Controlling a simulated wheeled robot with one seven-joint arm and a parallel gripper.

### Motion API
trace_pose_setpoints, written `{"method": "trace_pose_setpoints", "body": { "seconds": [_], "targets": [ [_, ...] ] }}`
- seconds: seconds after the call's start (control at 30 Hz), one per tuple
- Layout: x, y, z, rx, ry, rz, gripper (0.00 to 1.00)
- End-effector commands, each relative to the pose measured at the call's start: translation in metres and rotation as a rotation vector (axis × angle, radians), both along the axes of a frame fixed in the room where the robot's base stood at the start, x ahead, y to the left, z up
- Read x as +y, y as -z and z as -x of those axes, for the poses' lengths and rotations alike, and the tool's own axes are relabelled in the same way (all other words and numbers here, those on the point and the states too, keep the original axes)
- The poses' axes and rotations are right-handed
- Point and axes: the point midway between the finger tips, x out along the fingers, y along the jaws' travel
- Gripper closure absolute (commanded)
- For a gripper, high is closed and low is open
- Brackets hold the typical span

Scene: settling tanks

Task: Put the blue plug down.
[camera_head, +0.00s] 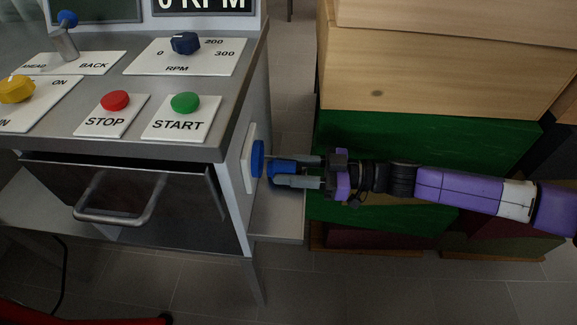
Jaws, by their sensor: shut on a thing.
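My gripper (283,173) reaches in from the right and is shut on the blue plug (284,167). The fingers hide part of the plug. The plug lies level, its left end close against a round blue socket (257,157) on a white plate (247,158) on the right side of the grey console. I cannot tell whether the plug sits in the socket or only beside it.
The console top (120,140) carries a red STOP button (115,101), a green START button (185,103), a blue RPM knob (186,43), a yellow knob (16,89) and a lever (65,40). A drawer with a handle (118,218) is below. Stacked wooden crates (440,60) stand behind my arm.

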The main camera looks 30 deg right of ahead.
Motion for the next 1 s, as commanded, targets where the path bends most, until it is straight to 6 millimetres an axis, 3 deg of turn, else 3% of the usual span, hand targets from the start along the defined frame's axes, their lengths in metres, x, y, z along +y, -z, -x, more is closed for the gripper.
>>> {"method": "trace_pose_setpoints", "body": {
  "seconds": [0.07, 0.1, 0.2, 0.47, 0.63, 1.0],
  "targets": [
    [0.000, 0.002, 0.000, 0.003, 0.001, 0.002, 1.00],
    [0.000, 0.003, 0.000, 0.003, 0.001, 0.003, 0.62],
    [0.000, 0.003, 0.000, 0.004, 0.001, 0.003, 0.42],
    [0.000, 0.005, 0.000, 0.005, 0.001, 0.005, 0.42],
    [0.000, -0.007, 0.001, 0.003, 0.001, 0.005, 0.42],
    [-0.062, -0.013, 0.044, 0.004, 0.005, 0.003, 0.42]
  ]
}}
